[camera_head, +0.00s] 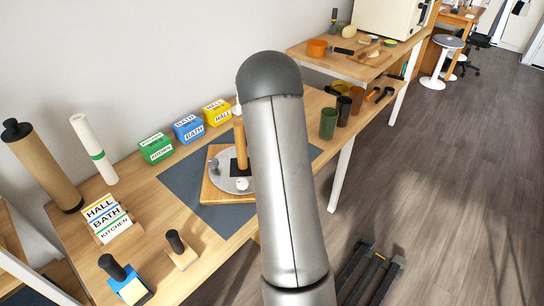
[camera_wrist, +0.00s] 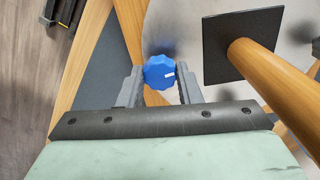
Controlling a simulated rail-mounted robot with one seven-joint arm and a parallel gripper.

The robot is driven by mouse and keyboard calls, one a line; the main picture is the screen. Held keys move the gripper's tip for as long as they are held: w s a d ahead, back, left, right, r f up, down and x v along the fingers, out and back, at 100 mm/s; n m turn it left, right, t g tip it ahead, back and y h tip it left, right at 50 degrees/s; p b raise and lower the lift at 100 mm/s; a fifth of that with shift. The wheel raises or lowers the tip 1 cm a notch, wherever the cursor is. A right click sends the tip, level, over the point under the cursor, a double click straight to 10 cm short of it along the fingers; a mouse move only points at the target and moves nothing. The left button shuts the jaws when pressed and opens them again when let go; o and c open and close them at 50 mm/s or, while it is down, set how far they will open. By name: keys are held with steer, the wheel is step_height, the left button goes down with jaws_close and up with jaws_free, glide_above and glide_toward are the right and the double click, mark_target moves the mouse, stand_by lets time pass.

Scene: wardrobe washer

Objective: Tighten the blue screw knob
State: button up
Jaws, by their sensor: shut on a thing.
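The blue screw knob (camera_wrist: 158,72) has a scalloped rim and a small white mark on its right side. It shows in the wrist view at the edge of a grey round plate (camera_wrist: 205,22). My gripper (camera_wrist: 160,70) is shut on the knob, with one grey finger on each side of it. In the head view the grey plate (camera_head: 222,181) lies on a wooden board (camera_head: 216,198) on the bench. My arm covers the right part of the plate there, and the gripper and blue knob are hidden behind it.
A wooden post (camera_wrist: 268,72) on a black square base (camera_wrist: 226,40) rises right of the knob. Green (camera_head: 156,148), blue (camera_head: 189,128) and yellow (camera_head: 217,112) labelled blocks stand behind the board. Cups (camera_head: 328,124) stand at the right. The dark mat (camera_head: 190,205) is bare left of the board.

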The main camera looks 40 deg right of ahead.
steer(key=shift+m, duration=0.9)
steer(key=o, duration=1)
steer(key=shift+r, duration=0.15)
step_height(320, 180, up, 17)
steer(key=shift+r, duration=0.1)
